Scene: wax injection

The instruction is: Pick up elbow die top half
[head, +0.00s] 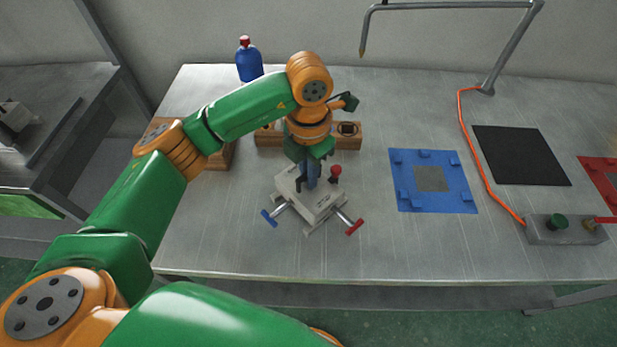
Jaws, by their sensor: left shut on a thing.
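The light grey elbow die (322,207) sits on the table near its middle, turned at an angle. A blue-handled clamp screw (269,217) and a red-handled one (355,228) stick out of its near sides, and a red knob (335,172) stands at its back right. My left gripper (310,186) points down over the die and is shut on the blue grip on top of the die's top half. The fingers hide part of the top. I cannot tell whether the top half is lifted off the lower half. My right gripper is not in view.
Wooden holders (348,142) stand behind the die, partly hidden by my left arm. A blue bottle (248,62) is at the back. To the right lie a blue fixture plate (404,178), a black mat (520,155), a red plate (600,172) and a control box (545,236) with an orange cable.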

